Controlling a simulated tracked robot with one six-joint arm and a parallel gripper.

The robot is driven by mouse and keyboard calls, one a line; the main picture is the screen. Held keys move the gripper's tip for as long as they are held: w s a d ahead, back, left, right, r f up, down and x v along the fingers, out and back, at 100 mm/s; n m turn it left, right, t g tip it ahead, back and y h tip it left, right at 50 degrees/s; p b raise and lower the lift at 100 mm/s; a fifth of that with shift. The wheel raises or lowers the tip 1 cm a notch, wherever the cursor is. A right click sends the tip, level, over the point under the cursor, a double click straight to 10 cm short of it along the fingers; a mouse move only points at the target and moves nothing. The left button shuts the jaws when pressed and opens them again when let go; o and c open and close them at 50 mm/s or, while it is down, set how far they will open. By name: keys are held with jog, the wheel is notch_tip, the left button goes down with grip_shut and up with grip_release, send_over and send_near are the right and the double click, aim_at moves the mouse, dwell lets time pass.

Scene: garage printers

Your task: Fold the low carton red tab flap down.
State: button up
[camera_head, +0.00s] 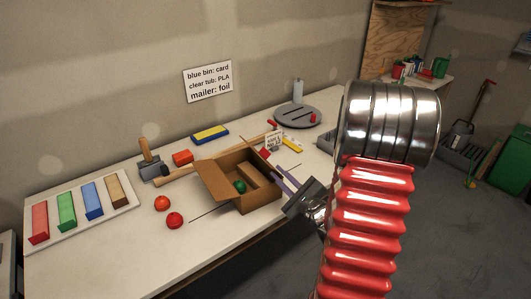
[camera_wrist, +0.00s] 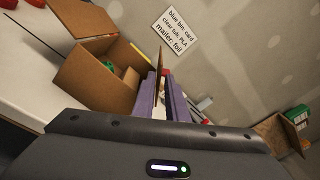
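The low open carton (camera_head: 262,196) stands on the bench. One brown flap (camera_head: 216,184) stands out on its left side. A small red patch, apparently the red tab (camera_head: 264,154), shows at the carton's far right. My gripper (camera_head: 283,178) is just right of the carton, its two purple fingers pointing at its right side. In the wrist view the carton (camera_wrist: 103,85) lies left of my gripper (camera_wrist: 163,80). The fingers are apart, and a thin brown upright edge, apparently a flap seen edge-on (camera_wrist: 157,57), shows between or just beyond them. I cannot tell whether they touch it.
A green ball (camera_head: 240,186) is inside the carton. Red (camera_head: 175,220) and orange (camera_head: 162,203) balls lie left of it. A mallet (camera_head: 149,165), colored blocks on a white board (camera_head: 82,222) and a grey round plate (camera_head: 297,117) surround it. A sign (camera_head: 208,82) hangs behind.

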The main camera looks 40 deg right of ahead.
jog(key=shift+s, duration=1)
jog(key=shift+o, duration=0.3)
jog(key=o, duration=0.5)
jog(key=shift+s+a, duration=0.1)
jog(key=shift+s, duration=0.05)
